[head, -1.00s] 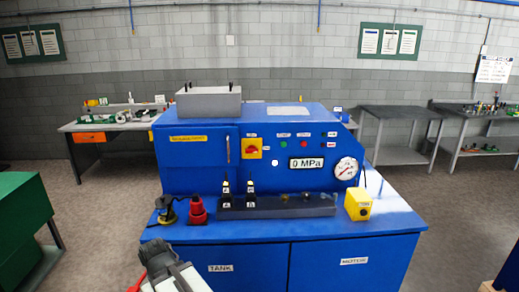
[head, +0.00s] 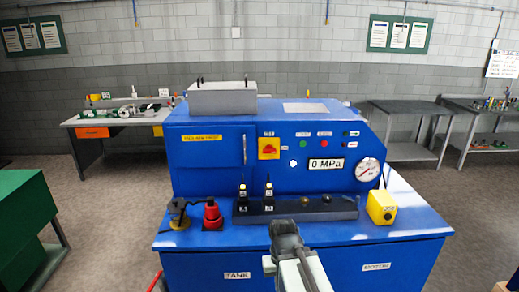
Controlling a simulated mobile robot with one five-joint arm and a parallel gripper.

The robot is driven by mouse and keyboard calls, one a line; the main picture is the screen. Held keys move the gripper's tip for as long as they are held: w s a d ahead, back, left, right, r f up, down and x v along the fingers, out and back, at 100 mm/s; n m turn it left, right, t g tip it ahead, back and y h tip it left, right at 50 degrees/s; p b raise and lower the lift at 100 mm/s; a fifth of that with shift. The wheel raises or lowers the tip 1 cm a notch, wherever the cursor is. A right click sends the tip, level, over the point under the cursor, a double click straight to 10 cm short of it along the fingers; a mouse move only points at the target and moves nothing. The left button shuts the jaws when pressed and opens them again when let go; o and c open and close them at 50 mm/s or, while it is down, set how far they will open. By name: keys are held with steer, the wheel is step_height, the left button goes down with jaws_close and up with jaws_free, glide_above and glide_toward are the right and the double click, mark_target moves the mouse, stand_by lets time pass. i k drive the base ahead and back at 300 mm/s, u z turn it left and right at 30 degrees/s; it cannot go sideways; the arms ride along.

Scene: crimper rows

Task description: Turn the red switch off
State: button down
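The red switch (head: 269,149) is a rotary knob on a yellow square plate, on the front panel of the blue machine (head: 215,155). Its exact turn angle is too small to read. My gripper (head: 284,228) is at the bottom centre of the head view, in front of the machine's blue bench top and below the dark valve block. It is well below the red switch and apart from it. The fingertips are too small and dark to tell open from shut.
A dark valve block (head: 315,211) with two black levers stands between my gripper and the panel. A gauge (head: 367,169) and a "0 MPa" display (head: 325,164) sit on the panel.

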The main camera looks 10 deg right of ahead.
mark_target(268, 148)
steer(key=u, duration=0.9)
steer(key=i, duration=0.35)
steer(key=u, duration=0.7)
